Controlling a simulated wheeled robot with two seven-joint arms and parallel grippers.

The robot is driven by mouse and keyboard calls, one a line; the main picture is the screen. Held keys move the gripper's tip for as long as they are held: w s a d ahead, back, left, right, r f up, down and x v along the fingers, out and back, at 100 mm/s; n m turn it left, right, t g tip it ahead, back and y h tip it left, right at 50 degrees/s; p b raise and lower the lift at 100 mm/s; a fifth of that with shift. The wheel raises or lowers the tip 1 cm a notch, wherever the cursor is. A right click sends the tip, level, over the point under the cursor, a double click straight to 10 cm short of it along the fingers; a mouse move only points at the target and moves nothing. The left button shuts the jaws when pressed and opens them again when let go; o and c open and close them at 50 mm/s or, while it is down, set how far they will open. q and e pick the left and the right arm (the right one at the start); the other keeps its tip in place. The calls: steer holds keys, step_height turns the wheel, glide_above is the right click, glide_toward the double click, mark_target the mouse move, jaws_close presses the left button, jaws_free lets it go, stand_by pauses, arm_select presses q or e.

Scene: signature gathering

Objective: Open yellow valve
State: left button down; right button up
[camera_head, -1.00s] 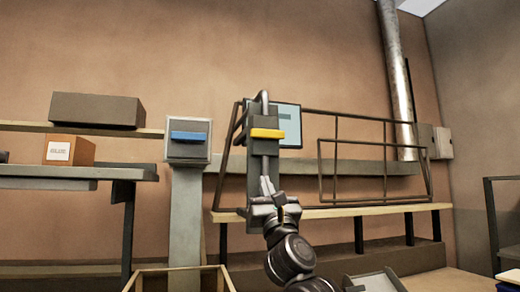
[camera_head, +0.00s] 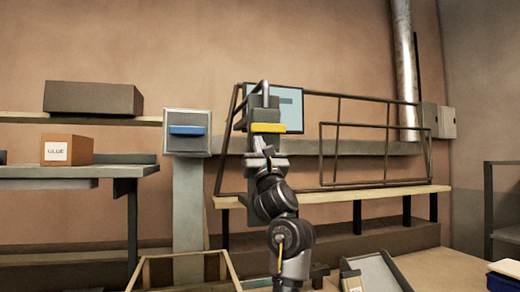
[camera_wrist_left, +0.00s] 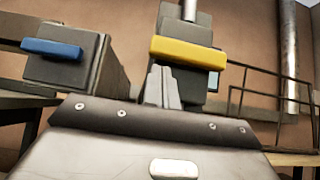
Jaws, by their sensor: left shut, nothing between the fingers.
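The yellow valve (camera_head: 267,128) is a horizontal yellow bar on the front of a grey upright box (camera_head: 262,101) with a pipe at its top. It also shows level in the left wrist view (camera_wrist_left: 187,52). My left gripper (camera_head: 261,142) is shut and empty, just below the yellow bar. In the left wrist view its closed fingertips (camera_wrist_left: 160,80) point up just under the bar's left part. Whether they touch the bar I cannot tell. The lower part of the box is hidden behind my gripper and arm. My right gripper is not in view.
A blue handle (camera_head: 187,130) on a grey post stands to the left. A metal rail frame (camera_head: 375,152) and a screen (camera_head: 291,108) are behind and right. A shelf with an orange box (camera_head: 67,149) is at left. A wooden-edged crate (camera_head: 145,272) is low in front.

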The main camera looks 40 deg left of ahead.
arm_select(q)
steer(key=shift+r, duration=0.3)
